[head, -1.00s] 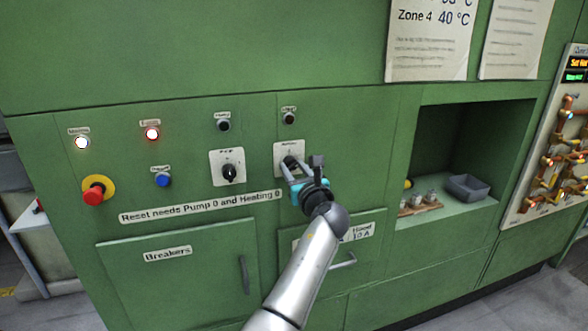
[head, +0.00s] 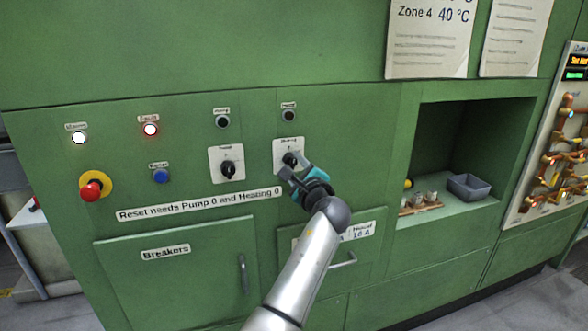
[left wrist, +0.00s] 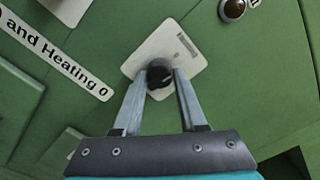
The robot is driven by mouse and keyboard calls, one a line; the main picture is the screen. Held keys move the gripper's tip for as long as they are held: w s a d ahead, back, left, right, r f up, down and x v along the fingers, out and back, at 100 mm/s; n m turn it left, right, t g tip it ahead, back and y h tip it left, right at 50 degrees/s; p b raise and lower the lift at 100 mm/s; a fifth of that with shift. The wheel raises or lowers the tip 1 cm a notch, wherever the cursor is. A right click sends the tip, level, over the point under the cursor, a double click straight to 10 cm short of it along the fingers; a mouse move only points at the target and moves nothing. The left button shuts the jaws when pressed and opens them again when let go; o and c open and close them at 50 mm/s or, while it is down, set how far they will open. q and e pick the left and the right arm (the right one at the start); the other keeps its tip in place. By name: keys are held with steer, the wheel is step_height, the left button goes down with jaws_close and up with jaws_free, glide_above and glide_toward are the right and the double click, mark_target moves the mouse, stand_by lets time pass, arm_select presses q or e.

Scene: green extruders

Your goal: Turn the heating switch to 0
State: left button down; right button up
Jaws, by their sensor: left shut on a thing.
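The heating switch (head: 290,159) is a black rotary knob on a white plate on the green panel, right of the pump switch (head: 228,167). My left gripper (head: 296,168) is at the heating switch. In the left wrist view the two fingers of the left gripper (left wrist: 160,76) lie on either side of the black knob (left wrist: 159,74) and are shut on it. The plate (left wrist: 184,50) looks tilted in that view. The fingers partly cover the knob, and I cannot read its setting. My right gripper is in neither view.
A sign (head: 199,205) reads "Reset needs Pump 0 and Heating 0". A recess with a grey bin (head: 468,187) is at the right.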

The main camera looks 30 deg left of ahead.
arm_select(q)
steer(key=shift+f+n, duration=0.1)
steer(key=shift+n, duration=0.9)
steer(key=shift+c, duration=2.3)
jaws_free()
steer(key=v, duration=1.2)
